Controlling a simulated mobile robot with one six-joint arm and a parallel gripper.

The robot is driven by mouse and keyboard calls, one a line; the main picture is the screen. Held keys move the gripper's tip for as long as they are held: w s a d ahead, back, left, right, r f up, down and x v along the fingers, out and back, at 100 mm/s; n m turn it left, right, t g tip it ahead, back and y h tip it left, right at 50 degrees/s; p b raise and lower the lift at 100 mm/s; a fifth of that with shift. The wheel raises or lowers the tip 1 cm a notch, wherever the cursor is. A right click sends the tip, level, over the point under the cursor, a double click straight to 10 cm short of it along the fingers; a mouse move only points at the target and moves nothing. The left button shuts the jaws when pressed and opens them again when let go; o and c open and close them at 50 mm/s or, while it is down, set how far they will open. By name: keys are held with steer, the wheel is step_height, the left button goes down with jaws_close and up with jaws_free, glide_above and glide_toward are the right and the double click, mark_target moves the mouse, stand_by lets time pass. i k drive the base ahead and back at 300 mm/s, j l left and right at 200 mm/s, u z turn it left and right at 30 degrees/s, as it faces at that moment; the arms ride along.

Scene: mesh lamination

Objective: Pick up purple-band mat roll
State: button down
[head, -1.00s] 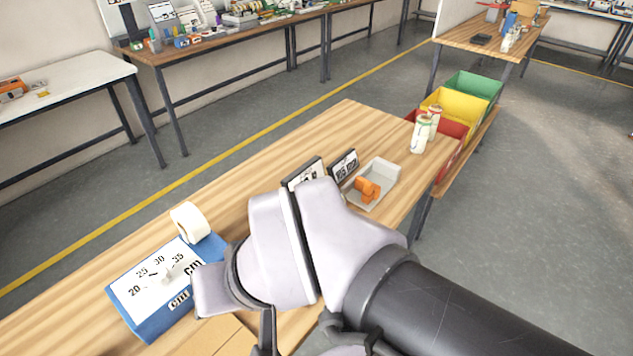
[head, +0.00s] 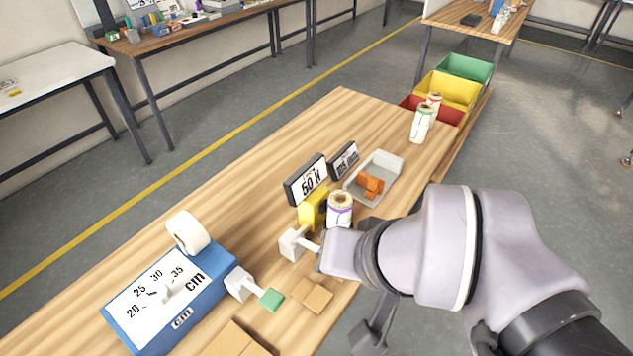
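The purple-band mat roll (head: 340,212) stands upright on the wooden table, right beside a yellow block (head: 313,211). It is white with a purple band round it, and its top shows a brown core. My arm's pale wrist link is just in front of it in the picture and lies close to its lower edge. My gripper (head: 372,338) is a dark grey shape low in the head view, below the wrist and past the table's front edge in the picture. Its fingers are not clearly shown, so I cannot tell how far open they are.
Two display signs (head: 307,180) and a grey tray (head: 385,170) with an orange item stand behind the roll. A blue cm gauge (head: 170,295) and a white tape roll (head: 187,232) are at left. Other rolls (head: 422,124) stand near coloured bins (head: 450,90).

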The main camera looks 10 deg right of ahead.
mark_target(340, 204)
steer(key=i+l+u, duration=0.35)
steer(key=l, duration=0.2)
steer(key=l+u, duration=0.35)
steer(key=l, duration=0.15)
steer(key=i+l+u, duration=0.15)
steer(key=l+u, duration=0.2)
steer(key=l, duration=0.3)
steer(key=l+u, duration=0.35)
steer(key=l, duration=0.25)
